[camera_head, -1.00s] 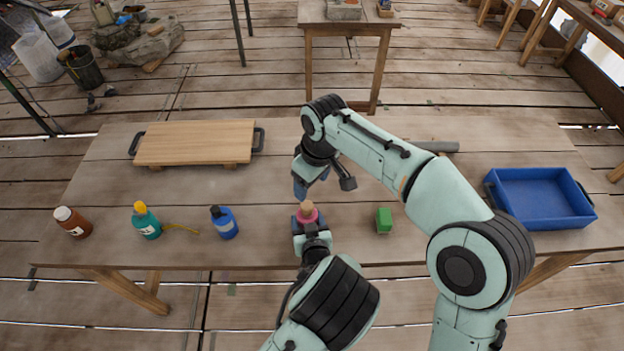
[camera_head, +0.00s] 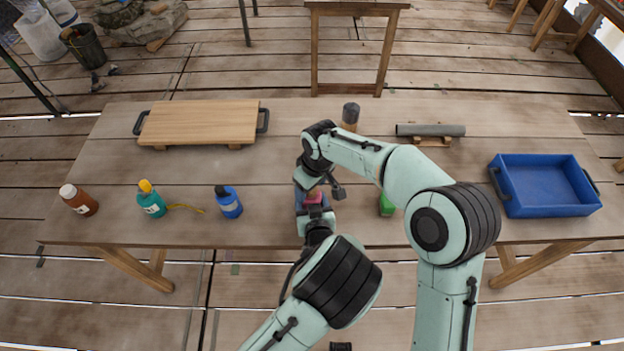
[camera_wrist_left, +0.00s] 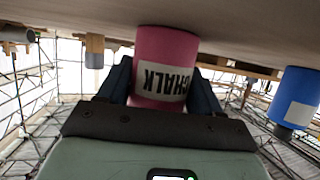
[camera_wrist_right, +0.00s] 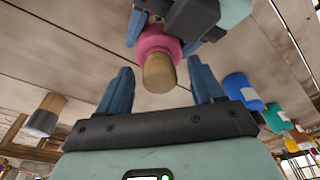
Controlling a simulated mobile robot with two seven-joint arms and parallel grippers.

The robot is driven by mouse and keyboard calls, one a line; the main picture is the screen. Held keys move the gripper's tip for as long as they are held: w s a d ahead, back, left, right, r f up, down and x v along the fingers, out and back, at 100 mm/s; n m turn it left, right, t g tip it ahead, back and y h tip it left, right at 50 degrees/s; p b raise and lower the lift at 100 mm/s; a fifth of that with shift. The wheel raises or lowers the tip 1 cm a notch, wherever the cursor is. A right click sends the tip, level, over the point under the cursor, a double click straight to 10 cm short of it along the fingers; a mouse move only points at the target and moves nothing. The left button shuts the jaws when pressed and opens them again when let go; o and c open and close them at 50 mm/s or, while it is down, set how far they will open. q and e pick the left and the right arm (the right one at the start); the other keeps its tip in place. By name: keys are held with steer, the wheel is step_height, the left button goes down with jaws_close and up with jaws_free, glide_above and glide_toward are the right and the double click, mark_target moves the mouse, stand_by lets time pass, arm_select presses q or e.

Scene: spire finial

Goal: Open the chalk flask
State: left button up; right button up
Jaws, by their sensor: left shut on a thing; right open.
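The chalk flask (camera_wrist_left: 165,62) is pink with a white CHALK label, seen upside down in the left wrist view. My left gripper (camera_wrist_left: 165,88) is shut on its body, one finger on each side. In the right wrist view a cork stopper (camera_wrist_right: 159,73) sits in the flask's neck (camera_wrist_right: 156,44). My right gripper (camera_wrist_right: 161,78) is open, with the stopper between or just past its fingertips and a gap on each side. In the head view the flask (camera_head: 314,198) is partly hidden by both grippers.
To the left stand a brown bottle (camera_head: 79,200), a teal bottle (camera_head: 152,203) and a blue bottle (camera_head: 229,204). A green block (camera_head: 386,205) is close to my right arm. A wooden board (camera_head: 200,122), dark cylinder (camera_head: 350,114), grey bar (camera_head: 430,130) and blue tray (camera_head: 545,188) lie beyond.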

steer(key=shift+c, duration=0.3)
jaws_close()
steer(key=shift+r, duration=0.15)
stand_by(0.5)
steer(key=shift+r, duration=0.95)
steer(key=shift+r, duration=2)
arm_select(q)
steer(key=o, duration=1.6)
